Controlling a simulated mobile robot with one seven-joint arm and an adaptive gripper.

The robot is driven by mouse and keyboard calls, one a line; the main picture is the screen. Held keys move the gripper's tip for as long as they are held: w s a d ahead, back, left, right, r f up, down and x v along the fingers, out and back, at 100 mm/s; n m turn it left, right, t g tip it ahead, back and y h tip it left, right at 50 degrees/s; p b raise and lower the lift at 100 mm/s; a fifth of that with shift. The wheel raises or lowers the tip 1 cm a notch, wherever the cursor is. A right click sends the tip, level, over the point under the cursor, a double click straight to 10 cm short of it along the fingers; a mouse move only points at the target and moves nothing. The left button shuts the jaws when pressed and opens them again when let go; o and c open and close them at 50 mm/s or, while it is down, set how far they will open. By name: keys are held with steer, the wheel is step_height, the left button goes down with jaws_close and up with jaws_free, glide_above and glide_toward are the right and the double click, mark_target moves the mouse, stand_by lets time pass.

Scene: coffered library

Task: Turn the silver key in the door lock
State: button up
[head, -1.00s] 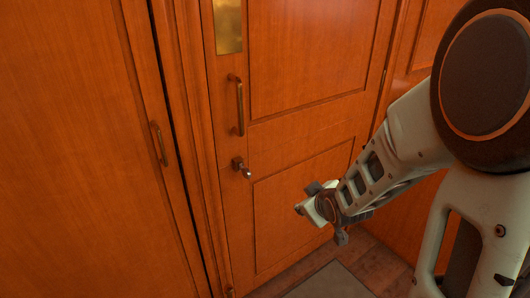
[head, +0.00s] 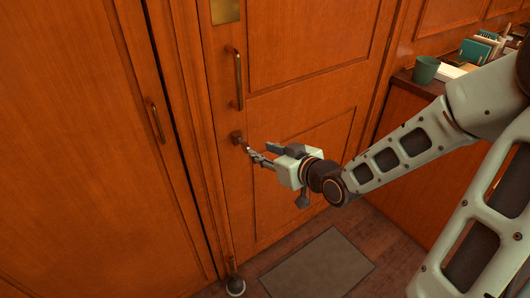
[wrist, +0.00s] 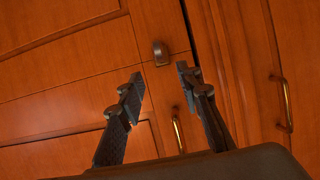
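The door lock (head: 237,136) is a small dark fitting on the wooden door, below the long bronze pull handle (head: 238,82). The silver key (head: 246,147) appears as a small pale piece at the lock, close to my fingertips and partly hard to separate from them. My gripper (head: 256,156) is just right of and below the lock in the head view. In the wrist view, my gripper (wrist: 159,76) is open with a wide empty gap. A dark lock fitting (wrist: 161,53) shows just beyond the gap; I cannot make out the key there.
A wooden panel with a bronze handle (head: 156,120) stands left of the door. A doorstop (head: 235,286) is at the floor by the door's base, and a grey mat (head: 318,268) lies in front. A shelf with a green mug (head: 425,69) and books (head: 478,50) is at right.

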mark_target(248, 146)
steer(key=b+x, duration=0.3)
steer(key=x, duration=0.7)
steer(key=shift+f, duration=0.1)
jaws_close()
